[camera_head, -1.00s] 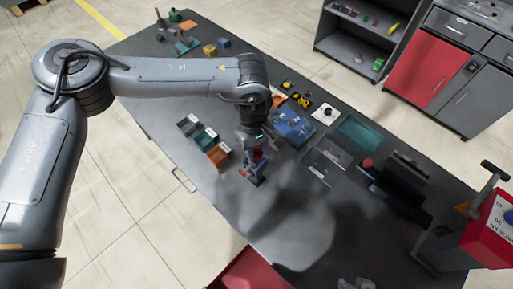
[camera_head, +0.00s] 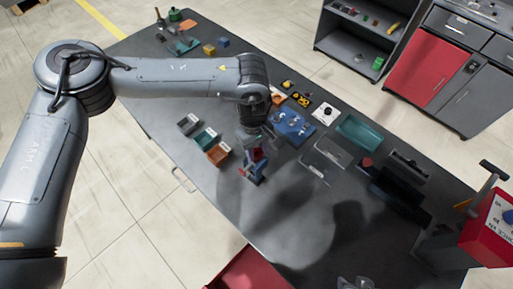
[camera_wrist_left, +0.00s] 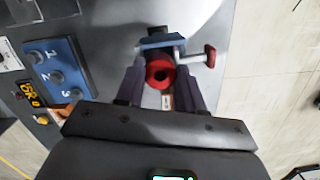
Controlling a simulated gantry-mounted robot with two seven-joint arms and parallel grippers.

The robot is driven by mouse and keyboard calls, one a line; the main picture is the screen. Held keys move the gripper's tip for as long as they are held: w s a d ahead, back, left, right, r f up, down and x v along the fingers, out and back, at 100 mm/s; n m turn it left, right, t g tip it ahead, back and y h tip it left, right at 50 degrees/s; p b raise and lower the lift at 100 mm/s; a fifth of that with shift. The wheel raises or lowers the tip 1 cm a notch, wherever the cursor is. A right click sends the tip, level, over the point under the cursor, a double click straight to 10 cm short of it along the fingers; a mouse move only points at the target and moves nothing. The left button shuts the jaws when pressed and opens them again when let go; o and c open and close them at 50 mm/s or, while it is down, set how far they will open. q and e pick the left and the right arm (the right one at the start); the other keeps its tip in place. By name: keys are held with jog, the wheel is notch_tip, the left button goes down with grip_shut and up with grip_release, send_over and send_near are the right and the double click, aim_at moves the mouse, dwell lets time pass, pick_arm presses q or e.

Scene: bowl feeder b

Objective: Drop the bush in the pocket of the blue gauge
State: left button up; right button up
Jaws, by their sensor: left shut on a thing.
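My left gripper (camera_head: 258,158) is over the near left edge of the dark table, pointing down. In the left wrist view its two fingers (camera_wrist_left: 160,84) are shut on a red round bush (camera_wrist_left: 160,72) with a dark hole in its middle. A blue block (camera_wrist_left: 161,41) with a metal rod and red knob shows just beyond the bush. It also shows under the gripper in the head view (camera_head: 252,176), and may be the blue gauge. Its pocket is hidden, and I cannot tell whether the bush touches it.
A blue plate (camera_wrist_left: 58,72) numbered 1, 2, 3 lies beside the gripper. Grey, teal and orange bins (camera_head: 219,154) stand at the left. A teal tray (camera_head: 358,132), clear trays (camera_head: 326,156) and black holders (camera_head: 400,190) lie to the right. The front table area is largely clear.

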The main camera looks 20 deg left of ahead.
pick_arm(q)
jog(key=o, duration=1.1)
jog(key=shift+w+a+r, duration=0.15)
jog(key=shift+a+r, duration=0.05)
jog(key=shift+r, duration=1.6)
jog(key=shift+w+a+r, duration=0.1)
jog(key=shift+a+r, duration=0.05)
jog(key=shift+r, duration=1.6)
jog(key=shift+w+a+r, duration=0.15)
jog(key=shift+a+r, duration=0.05)
jog(key=shift+r, duration=1.6)
